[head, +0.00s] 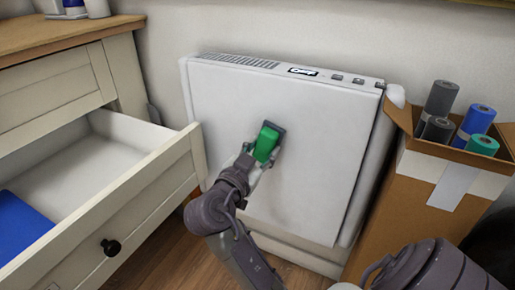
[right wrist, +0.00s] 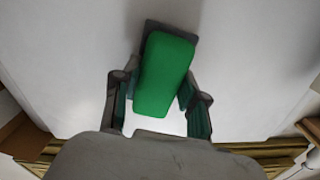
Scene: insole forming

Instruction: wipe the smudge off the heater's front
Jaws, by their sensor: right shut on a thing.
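The heater (head: 275,120) is a flat white panel unit against the wall, with a vent grille and small controls on its top edge. My right gripper (head: 260,160) is in front of the middle of its front panel, shut on a green wiper block (head: 267,143) with a dark grey pad. The pad is at or very close to the panel; contact is hard to tell. In the right wrist view the green block (right wrist: 165,75) sits between the two fingers. A faint grey shade shows on the panel nearby; I cannot tell smudge from shadow. My left gripper is not in view.
An open drawer (head: 150,200) with a blue item (head: 18,225) inside juts out left of the heater, close to its edge. A cardboard box (head: 405,200) holding several rolls stands close on the right. Wooden floor shows below.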

